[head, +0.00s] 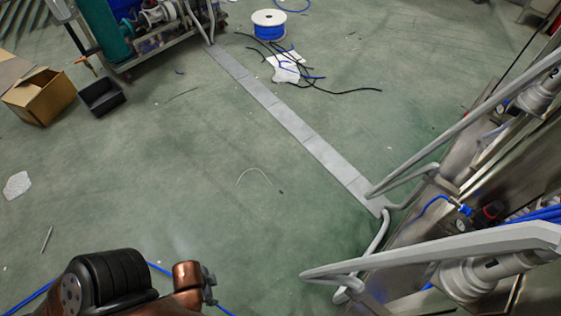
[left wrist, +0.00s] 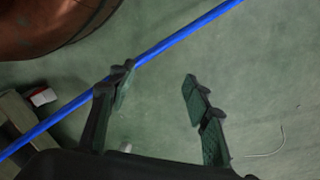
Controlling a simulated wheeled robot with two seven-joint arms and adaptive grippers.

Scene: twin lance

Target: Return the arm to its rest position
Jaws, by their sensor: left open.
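My left gripper (left wrist: 157,83) shows in the left wrist view with its two dark fingers spread apart. Nothing is between the fingers. A blue hose (left wrist: 190,38) runs diagonally past the left finger; I cannot tell whether they touch. In the head view my left arm, black and copper-coloured, is at the bottom left, and its gripper fingers cannot be made out. The blue hose (head: 160,269) shows in parts around this arm. My right gripper is in neither view.
A steel machine with grey tube rails (head: 430,250) stands at the right. A cardboard box (head: 40,97), a black bin (head: 101,96) and a cable spool (head: 269,25) are farther off. Loose cables (head: 340,90) lie near the spool. The middle green floor (head: 170,170) is mostly clear.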

